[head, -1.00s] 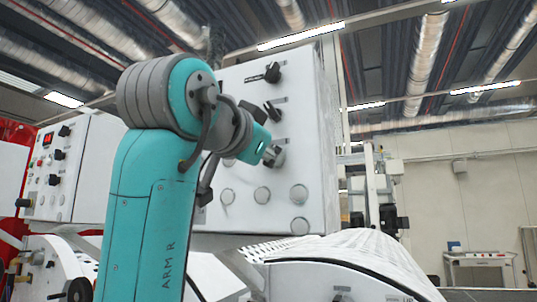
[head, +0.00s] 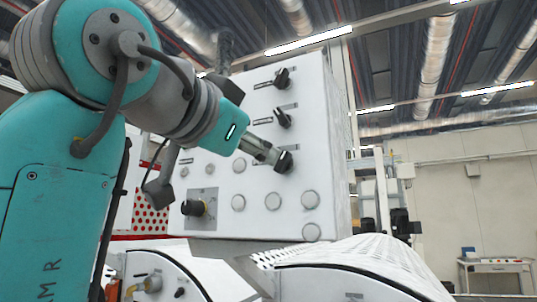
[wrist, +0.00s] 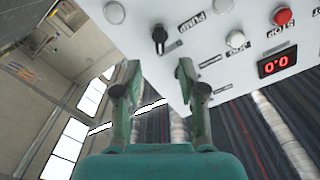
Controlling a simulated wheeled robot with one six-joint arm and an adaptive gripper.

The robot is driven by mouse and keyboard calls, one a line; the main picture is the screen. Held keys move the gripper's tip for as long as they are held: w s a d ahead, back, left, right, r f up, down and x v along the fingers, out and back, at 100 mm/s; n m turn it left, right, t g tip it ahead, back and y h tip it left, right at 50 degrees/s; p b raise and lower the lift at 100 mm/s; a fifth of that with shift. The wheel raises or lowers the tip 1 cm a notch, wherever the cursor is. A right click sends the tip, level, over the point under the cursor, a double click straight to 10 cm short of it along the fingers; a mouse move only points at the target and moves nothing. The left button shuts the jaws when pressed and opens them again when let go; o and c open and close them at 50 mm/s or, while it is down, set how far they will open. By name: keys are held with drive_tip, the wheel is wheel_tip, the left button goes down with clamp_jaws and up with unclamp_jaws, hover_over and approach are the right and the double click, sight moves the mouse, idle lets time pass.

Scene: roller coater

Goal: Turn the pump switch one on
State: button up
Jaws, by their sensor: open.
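A white control panel (head: 318,150) carries a column of black rotary switches in the head view: a top one (head: 282,77), a middle one (head: 283,118) and a low one (head: 285,162). My gripper (head: 270,154) is in front of the low switch; whether it touches cannot be told there. In the wrist view, a black switch (wrist: 159,38) beside a "PUMP" label (wrist: 194,21) lies just beyond and between the fingertips of my open gripper (wrist: 157,72). Nothing is between the fingers. The switch numbers are not readable.
The wrist view shows a red stop button (wrist: 283,16), a white jog button (wrist: 236,39) and a red display (wrist: 276,64) on the panel. Another black knob (head: 194,208) sits at its lower left. A white curved cover (head: 370,262) is below the panel.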

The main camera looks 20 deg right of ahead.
drive_tip(key=shift+v, duration=1.65)
